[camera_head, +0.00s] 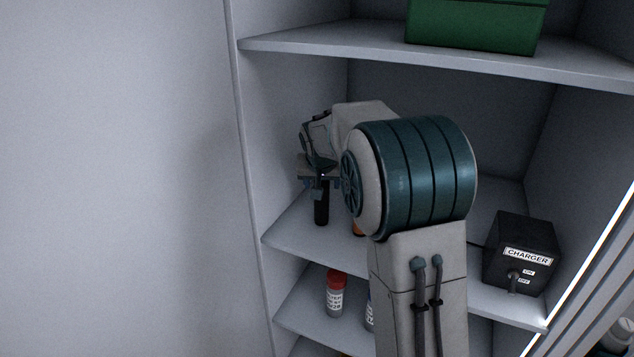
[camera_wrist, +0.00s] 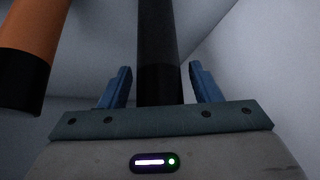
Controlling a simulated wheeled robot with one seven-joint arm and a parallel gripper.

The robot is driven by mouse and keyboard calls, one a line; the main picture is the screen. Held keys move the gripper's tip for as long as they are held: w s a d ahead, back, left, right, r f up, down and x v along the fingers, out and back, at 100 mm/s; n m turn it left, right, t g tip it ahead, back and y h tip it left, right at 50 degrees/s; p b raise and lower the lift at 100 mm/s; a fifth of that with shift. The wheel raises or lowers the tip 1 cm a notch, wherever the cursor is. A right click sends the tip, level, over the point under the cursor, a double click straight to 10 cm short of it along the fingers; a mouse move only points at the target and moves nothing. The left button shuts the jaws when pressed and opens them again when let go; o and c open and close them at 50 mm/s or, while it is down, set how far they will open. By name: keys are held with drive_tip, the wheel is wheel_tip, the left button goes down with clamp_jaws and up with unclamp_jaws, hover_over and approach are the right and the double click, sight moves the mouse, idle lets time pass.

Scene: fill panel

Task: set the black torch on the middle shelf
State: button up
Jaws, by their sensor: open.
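The black torch (camera_head: 321,204) stands upright on the middle shelf (camera_head: 300,232), near its left side, in the head view. My gripper (camera_head: 318,180) is at the torch's upper part, reaching in from above and behind my arm. In the wrist view the torch (camera_wrist: 158,60) runs between the two blue fingers of my gripper (camera_wrist: 161,85). The fingers are open, with a visible gap on each side of the torch. My arm hides part of the shelf in the head view.
An orange and black cylinder (camera_wrist: 28,50) is close to the left of my gripper in the wrist view. A charger box (camera_head: 520,252) sits at the shelf's right. A green box (camera_head: 475,25) is on the shelf above. A red-capped bottle (camera_head: 335,294) is on the shelf below.

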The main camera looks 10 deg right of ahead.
drive_tip(key=b+v, duration=0.1)
drive_tip(key=v, duration=1.1)
drive_tip(key=s+f+n+g, duration=0.1)
drive_tip(key=s+f, duration=0.3)
drive_tip(key=s, duration=0.6)
drive_tip(key=s+f+g+y, duration=0.1)
drive_tip(key=s+f, duration=0.3)
drive_tip(key=s, duration=0.6)
drive_tip(key=s+f+n+g, duration=0.1)
drive_tip(key=s+f, duration=0.4)
drive_tip(key=s, duration=0.6)
drive_tip(key=shift+d+n, duration=0.25)
drive_tip(key=shift+n, duration=0.05)
drive_tip(key=shift+s+f, duration=0.1)
drive_tip(key=shift+s, duration=0.05)
